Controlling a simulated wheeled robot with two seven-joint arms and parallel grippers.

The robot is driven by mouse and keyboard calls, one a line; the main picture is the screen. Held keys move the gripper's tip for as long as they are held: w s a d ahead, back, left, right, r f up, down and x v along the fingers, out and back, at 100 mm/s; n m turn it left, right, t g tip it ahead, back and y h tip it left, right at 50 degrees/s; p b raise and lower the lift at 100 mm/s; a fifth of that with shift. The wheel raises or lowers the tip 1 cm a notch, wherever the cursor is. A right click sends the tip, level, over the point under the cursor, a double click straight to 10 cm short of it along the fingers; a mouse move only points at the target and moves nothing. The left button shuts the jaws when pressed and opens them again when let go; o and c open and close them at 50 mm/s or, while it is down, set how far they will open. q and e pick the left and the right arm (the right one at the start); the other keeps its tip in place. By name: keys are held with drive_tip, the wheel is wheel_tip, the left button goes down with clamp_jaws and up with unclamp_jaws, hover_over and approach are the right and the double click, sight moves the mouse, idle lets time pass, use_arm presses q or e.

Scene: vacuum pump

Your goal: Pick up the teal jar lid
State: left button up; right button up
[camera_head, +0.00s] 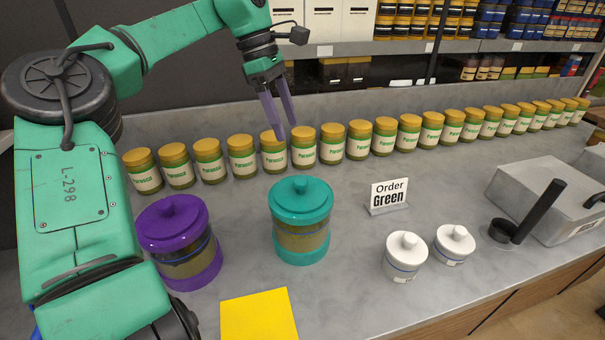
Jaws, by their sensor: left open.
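The teal jar lid (301,198) sits on the teal jar (302,238) in the middle of the counter, with a round knob on top. My left gripper (287,130) points down behind and above the lid, close in the picture to the row of small jars. Its two purple fingers are apart with nothing between them. The lid is in full view. My right gripper is not in the picture.
A purple jar (178,240) stands left of the teal jar, and a yellow square (259,318) lies in front. A row of gold-lidded jars (333,141) runs behind. An "Order Green" sign (388,196), two white jars (405,255) and a grey box (545,197) are on the right.

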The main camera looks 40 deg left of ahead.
sight(300, 180)
use_arm(q)
drive_tip(key=p+x, duration=0.1)
drive_tip(key=x, duration=0.3)
drive_tip(key=s+p+x, duration=0.1)
drive_tip(key=x, duration=0.3)
drive_tip(key=p+x, duration=0.2)
drive_tip(key=x, duration=0.2)
drive_tip(key=shift+s+d+f, duration=0.25)
drive_tip(key=shift+d+f, duration=0.1)
drive_tip(key=shift+d, duration=0.15)
drive_tip(key=shift+f, duration=0.45)
drive_tip(key=c, duration=0.9)
clamp_jaws()
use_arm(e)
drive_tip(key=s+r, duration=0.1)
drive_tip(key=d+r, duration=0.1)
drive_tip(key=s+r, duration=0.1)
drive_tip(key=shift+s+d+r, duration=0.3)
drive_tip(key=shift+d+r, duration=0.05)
